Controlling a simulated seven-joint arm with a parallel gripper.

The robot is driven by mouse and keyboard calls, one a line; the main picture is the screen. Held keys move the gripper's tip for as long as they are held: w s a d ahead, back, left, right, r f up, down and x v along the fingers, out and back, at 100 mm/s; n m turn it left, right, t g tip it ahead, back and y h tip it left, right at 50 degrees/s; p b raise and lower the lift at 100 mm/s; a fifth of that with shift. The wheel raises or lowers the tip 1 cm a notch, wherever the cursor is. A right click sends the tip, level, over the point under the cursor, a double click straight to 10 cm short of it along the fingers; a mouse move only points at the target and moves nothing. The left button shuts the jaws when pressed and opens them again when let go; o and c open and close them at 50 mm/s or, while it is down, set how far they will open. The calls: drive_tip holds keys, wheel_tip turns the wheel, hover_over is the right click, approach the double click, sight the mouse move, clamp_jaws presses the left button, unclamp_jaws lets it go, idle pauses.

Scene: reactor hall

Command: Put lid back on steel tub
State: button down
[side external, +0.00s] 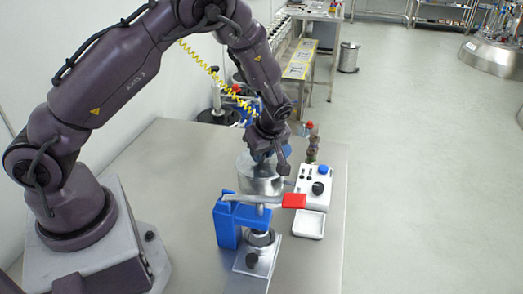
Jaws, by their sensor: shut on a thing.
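The steel tub (259,186) stands on the bench behind the blue clamp device, a shiny round cylinder partly covered by that device and by my wrist. My gripper (264,157) is directly over the tub's top, pointing down, shut on what seems to be the lid's grip. The lid is mostly hidden by my gripper. I cannot tell whether it touches the tub's rim or is just above it.
A blue device with a red-ended lever (229,222) stands in front of the tub. A white instrument with a blue knob (314,182) and a white tray (308,224) are close to the right.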

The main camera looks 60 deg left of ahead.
idle(0.4)
drive_tip(key=shift+c, duration=1.9)
unclamp_jaws()
drive_tip(key=shift+r, duration=0.1)
drive_tip(key=shift+r, duration=3.45)
clamp_jaws()
drive_tip(key=shift+f, duration=0.15)
